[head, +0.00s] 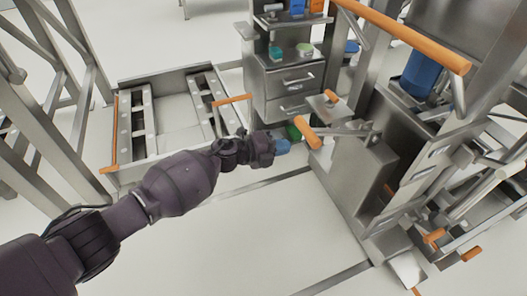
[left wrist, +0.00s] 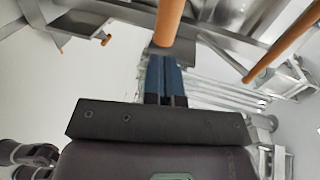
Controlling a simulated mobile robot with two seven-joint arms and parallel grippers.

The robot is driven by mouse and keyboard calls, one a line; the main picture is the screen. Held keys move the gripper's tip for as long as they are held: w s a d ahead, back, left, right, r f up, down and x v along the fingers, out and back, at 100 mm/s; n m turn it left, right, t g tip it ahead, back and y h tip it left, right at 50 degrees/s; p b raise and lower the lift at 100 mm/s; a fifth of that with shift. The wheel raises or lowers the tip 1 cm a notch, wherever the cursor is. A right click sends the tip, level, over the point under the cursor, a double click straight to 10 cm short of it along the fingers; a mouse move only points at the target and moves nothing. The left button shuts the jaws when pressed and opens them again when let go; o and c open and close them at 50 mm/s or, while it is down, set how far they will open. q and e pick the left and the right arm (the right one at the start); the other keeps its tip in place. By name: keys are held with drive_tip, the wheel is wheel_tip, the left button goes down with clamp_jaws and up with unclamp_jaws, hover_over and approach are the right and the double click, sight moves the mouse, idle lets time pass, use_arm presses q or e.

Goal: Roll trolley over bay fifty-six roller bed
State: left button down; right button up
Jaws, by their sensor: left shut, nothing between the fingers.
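The trolley appears to be the tall steel frame (head: 345,190) at the right, with orange-gripped handles. A long orange bar (head: 405,35) crosses its upper part, and a shorter orange handle (head: 307,132) points toward me. The low bed with two slotted rails (head: 123,140), which looks like the roller bed, lies on the floor at the left. My left gripper (head: 283,146) is shut and empty, beside the short orange handle. In the left wrist view its blue fingers (left wrist: 165,80) are together, just below an orange bar (left wrist: 168,20); contact is unclear. My right gripper is out of view.
A steel drawer cabinet (head: 287,77) stands behind my left gripper. Steel uprights (head: 85,75) frame the far left. More orange-ended handles (head: 434,236) stick out at the lower right. Pale floor (head: 270,235) is open between the bed and the trolley.

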use_arm(q)
drive_tip(key=x, duration=0.4)
drive_tip(key=r+b+x, duration=0.1)
drive_tip(key=x, duration=0.1)
drive_tip(key=shift+w+d, duration=0.1)
drive_tip(key=shift+d, duration=0.2)
drive_tip(key=shift+r, duration=0.1)
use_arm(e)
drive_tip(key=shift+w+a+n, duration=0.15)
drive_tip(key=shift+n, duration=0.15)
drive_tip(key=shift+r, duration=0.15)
use_arm(q)
drive_tip(key=shift+r, duration=0.1)
drive_tip(key=shift+a, duration=0.25)
drive_tip(key=p, duration=0.4)
approach(309, 139)
drive_tip(key=v, duration=0.6)
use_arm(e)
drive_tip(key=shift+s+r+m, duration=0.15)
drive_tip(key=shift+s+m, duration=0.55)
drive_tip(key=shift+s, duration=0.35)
